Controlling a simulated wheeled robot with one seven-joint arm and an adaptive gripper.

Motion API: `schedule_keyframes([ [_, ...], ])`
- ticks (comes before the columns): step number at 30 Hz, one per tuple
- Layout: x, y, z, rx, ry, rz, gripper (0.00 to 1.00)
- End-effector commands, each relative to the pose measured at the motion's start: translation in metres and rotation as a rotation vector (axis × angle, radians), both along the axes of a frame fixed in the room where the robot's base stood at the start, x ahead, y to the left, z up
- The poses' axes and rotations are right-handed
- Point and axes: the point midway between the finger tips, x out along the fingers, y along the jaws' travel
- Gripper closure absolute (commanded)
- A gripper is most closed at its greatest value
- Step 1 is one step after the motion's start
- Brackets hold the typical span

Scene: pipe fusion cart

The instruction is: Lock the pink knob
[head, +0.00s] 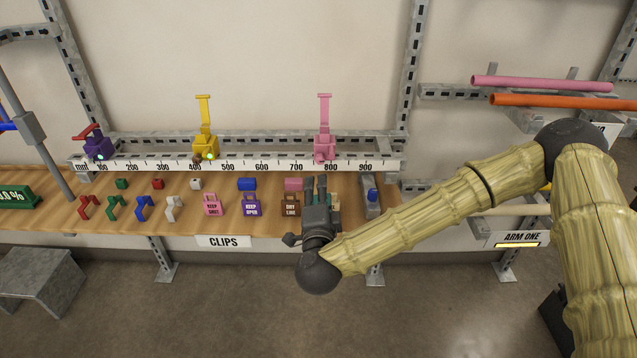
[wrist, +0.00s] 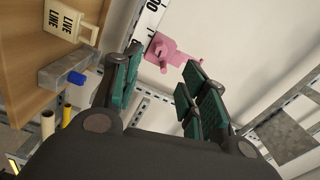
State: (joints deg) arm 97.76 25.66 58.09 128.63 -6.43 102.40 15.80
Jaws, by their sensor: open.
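The pink knob (head: 324,140) is a pink valve on the ruler rail, near the 800 mark, with its long handle standing straight up. In the wrist view the pink valve (wrist: 172,52) lies beyond my fingertips, and part of its pink handle shows beside the right finger. My gripper (head: 321,182) is over the front shelf, below and in front of the pink valve. In the wrist view my gripper (wrist: 162,68) has its green-padded fingers apart with nothing held. A pink KEEP SHUT tag (head: 213,208) and a purple KEEP OPEN tag (head: 252,208) stand on the shelf.
A yellow valve (head: 205,142) has an upright handle; a purple valve (head: 98,148) has a red handle lying sideways. Coloured clips (head: 144,208), a brown DRY LINE tag (head: 291,208) and a cream LIVE LINE tag (wrist: 74,22) are on the wooden shelf.

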Motion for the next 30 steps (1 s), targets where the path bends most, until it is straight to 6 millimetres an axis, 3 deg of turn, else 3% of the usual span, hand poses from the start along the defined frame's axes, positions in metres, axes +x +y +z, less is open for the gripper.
schedule_keyframes([
  [15,0.011,0.0,0.001,-0.896,-0.004,0.005,0.57],
  [23,0.02,-0.003,-0.001,-0.999,-0.003,-0.001,0.57],
  [30,0.052,-0.003,0.001,-0.996,-0.004,-0.002,0.57],
])
